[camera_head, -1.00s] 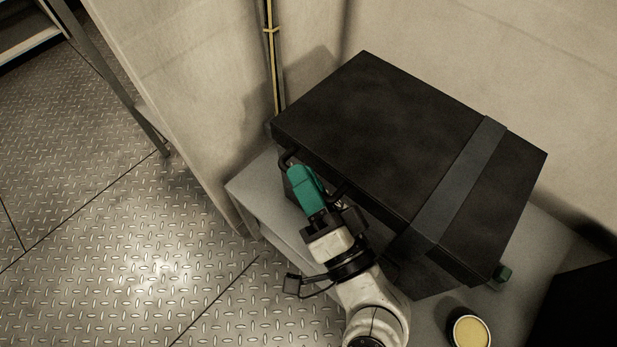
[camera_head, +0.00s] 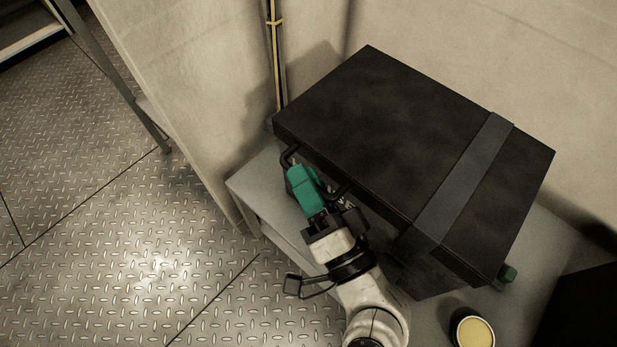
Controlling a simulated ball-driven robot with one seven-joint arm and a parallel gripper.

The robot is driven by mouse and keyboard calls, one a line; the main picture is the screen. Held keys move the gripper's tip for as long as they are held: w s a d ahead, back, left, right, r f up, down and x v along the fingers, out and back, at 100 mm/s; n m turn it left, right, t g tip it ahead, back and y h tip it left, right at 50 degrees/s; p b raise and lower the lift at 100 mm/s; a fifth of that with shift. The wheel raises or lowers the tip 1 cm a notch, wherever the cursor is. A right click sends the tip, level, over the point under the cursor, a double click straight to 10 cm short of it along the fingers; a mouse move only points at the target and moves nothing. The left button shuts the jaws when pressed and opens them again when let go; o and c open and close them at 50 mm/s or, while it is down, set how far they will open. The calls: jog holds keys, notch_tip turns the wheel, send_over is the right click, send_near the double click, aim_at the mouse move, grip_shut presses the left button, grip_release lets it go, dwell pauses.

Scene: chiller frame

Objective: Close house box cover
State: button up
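The house box is a large black box (camera_head: 425,268) with a black cover (camera_head: 385,120) and a grey band (camera_head: 465,175) across its right part. The cover lies over the top of the box. A dark handle (camera_head: 290,155) sticks out at the front left of the cover. My gripper (camera_head: 303,185), with teal finger parts, is at the front side of the box, beside the handle and below the cover's front edge. The fingertips are partly hidden, so I cannot tell whether they are open or shut.
The box stands on a grey bench (camera_head: 262,195) against pale walls. A round tin with a yellow top (camera_head: 474,332) stands at the front right. Metal floor lies open to the left.

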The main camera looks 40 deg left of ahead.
jog(key=shift+f, duration=0.1)
jog(key=v, duration=1)
jog(key=shift+d+b, duration=0.35)
jog(key=shift+b, duration=0.1)
jog(key=shift+s, duration=0.15)
